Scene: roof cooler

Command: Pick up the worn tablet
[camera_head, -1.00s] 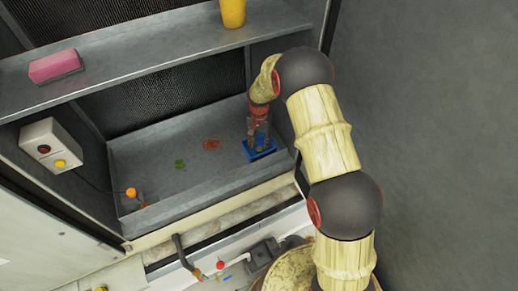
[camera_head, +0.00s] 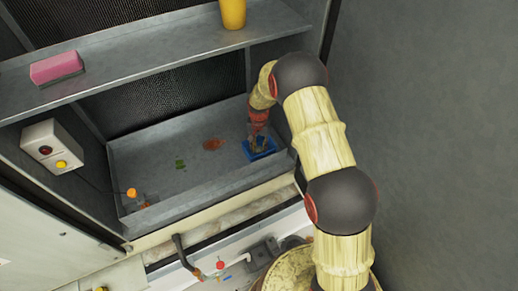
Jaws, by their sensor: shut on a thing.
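My gripper (camera_head: 259,145) points down into a small blue holder (camera_head: 270,152) on the right side of the grey pan. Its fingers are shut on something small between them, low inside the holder. This is at the worn tablet's likely place, but the fingers and the holder's walls hide the tablet, so I cannot make out its shape. I cannot tell whether it is clear of the holder's floor.
The grey pan (camera_head: 160,190) has a raised front lip. A rust-coloured patch (camera_head: 213,144) and green bits (camera_head: 180,164) lie left of the holder. An orange float (camera_head: 131,192) is at far left. A shelf above carries a pink block (camera_head: 57,68) and a yellow cup (camera_head: 232,13).

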